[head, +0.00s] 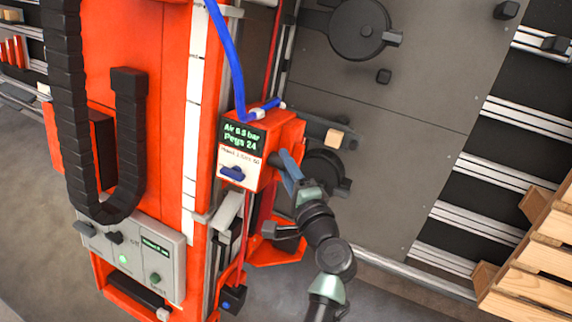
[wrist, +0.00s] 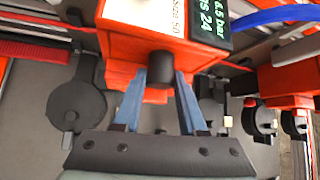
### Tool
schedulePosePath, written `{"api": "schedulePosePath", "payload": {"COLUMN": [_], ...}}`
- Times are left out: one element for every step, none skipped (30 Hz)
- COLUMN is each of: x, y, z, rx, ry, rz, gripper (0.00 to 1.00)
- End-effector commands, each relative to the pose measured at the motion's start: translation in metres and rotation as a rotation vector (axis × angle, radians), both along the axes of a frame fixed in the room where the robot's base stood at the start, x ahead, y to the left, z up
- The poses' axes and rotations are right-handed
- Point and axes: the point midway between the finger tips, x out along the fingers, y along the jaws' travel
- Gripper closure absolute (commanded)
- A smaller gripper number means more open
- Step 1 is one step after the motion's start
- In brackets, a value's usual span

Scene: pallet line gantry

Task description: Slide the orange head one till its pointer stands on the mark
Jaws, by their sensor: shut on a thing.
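The orange head (head: 263,133) is a box with a display reading "Air 6.5 bar" and "Pegs 24" and a small white label. It sits beside the tall orange column. In the wrist view, the head (wrist: 118,55) fills the top middle, and a round black knob (wrist: 160,68) sticks out of it. My gripper (head: 281,158) reaches the head's right side from below. In the wrist view, the blue-grey fingers of my gripper (wrist: 160,78) are closed on the knob from both sides. I cannot make out the pointer or its mark in either view.
A white marked strip (head: 193,120) runs along the orange column (head: 130,50). A blue hose (head: 229,55) rises from the head. A control box (head: 130,255) is at lower left, pallet slats (head: 535,260) at right. In the wrist view, another orange unit (wrist: 285,80) stands at right.

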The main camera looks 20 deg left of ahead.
Motion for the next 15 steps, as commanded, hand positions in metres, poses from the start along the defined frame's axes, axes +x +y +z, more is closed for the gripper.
{"api": "schedulePosePath", "payload": {"x": [0.000, 0.000, 0.000, 0.000, 0.000, 0.000, 0.000, 0.000, 0.000, 0.000, 0.001, 0.002, 0.004, 0.006, 0.009], "y": [0.000, 0.000, 0.000, 0.000, 0.000, 0.000, 0.000, 0.000, 0.000, 0.000, 0.000, 0.000, 0.000, 0.000, 0.000], "z": [-0.001, -0.001, -0.001, -0.001, -0.001, -0.001, -0.001, -0.001, 0.000, 0.000, 0.002, 0.005, 0.009, 0.014, 0.022], "rx": [-0.001, -0.001, -0.001, -0.001, -0.001, -0.001, -0.001, -0.001, -0.001, -0.001, -0.001, -0.001, -0.001, -0.001, 0.000], "ry": [0.001, 0.001, 0.001, 0.001, 0.001, 0.001, 0.001, 0.001, 0.001, 0.001, 0.001, -0.001, -0.002, -0.004, -0.006], "rz": [0.000, 0.000, 0.000, 0.000, 0.000, 0.000, 0.000, 0.000, 0.000, 0.000, 0.000, 0.000, 0.000, 0.000, 0.000], "gripper": [1.00, 1.00, 1.00, 1.00, 1.00, 1.00, 1.00, 1.00, 1.00, 1.00, 1.00, 1.00, 1.00, 1.00, 1.00]}}
